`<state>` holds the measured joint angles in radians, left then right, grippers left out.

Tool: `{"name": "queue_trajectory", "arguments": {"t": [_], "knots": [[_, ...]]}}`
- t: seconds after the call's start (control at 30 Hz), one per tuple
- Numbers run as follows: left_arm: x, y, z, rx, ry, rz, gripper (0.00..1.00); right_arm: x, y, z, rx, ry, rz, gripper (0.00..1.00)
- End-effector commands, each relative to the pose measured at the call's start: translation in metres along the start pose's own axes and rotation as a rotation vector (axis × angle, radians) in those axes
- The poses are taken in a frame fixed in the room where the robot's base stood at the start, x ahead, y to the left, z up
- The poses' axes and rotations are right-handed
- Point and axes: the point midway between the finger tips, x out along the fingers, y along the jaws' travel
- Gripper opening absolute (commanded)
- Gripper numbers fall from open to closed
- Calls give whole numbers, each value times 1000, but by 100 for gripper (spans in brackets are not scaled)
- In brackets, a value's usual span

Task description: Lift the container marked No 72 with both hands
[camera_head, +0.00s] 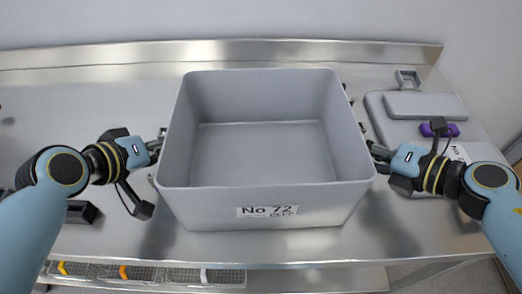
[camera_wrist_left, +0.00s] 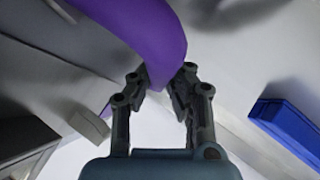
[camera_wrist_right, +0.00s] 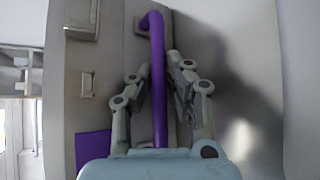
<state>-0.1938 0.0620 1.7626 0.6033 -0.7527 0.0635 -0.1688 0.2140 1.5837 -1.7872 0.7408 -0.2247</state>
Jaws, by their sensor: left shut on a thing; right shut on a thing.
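The open grey container marked No 72 (camera_head: 266,200) is in the middle of the head view, level and empty inside. Its label is on the front wall. I cannot tell whether its base touches the steel table. My left gripper (camera_head: 158,145) is at its left wall; in the left wrist view the fingers (camera_wrist_left: 163,88) are shut on a purple handle (camera_wrist_left: 150,35). My right gripper (camera_head: 372,148) is at its right wall; in the right wrist view the fingers (camera_wrist_right: 160,75) are shut on a straight purple handle (camera_wrist_right: 157,100). The container's walls hide both handles in the head view.
A grey case (camera_head: 390,125) with a purple part (camera_head: 440,130) and a partly hidden No label stands at the right, close behind my right gripper. A dark block (camera_head: 83,212) lies at the left. The table's raised back edge (camera_head: 130,52) runs behind. Wire baskets (camera_head: 145,273) sit below.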

Motion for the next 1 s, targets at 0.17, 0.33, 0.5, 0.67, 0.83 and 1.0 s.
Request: {"name": "queue_trajectory", "arguments": {"t": [0.17,0.33,0.5,0.67,0.83,1.0], "knots": [[0,1,0,1,1,2,0,0,1,0,-2,0,3,0],[0,2,-2,1,5,5,0,0,3,2,-4,-2,6,0],[-3,5,-5,1,4,5,0,-1,7,3,-3,-1,6,0],[-10,11,-11,1,4,5,0,-6,16,7,-3,-1,7,0],[-20,21,-21,0,4,6,0,-12,31,14,-3,-1,7,0],[-28,29,-30,0,3,6,0,-18,43,20,-3,-1,8,0]]}}
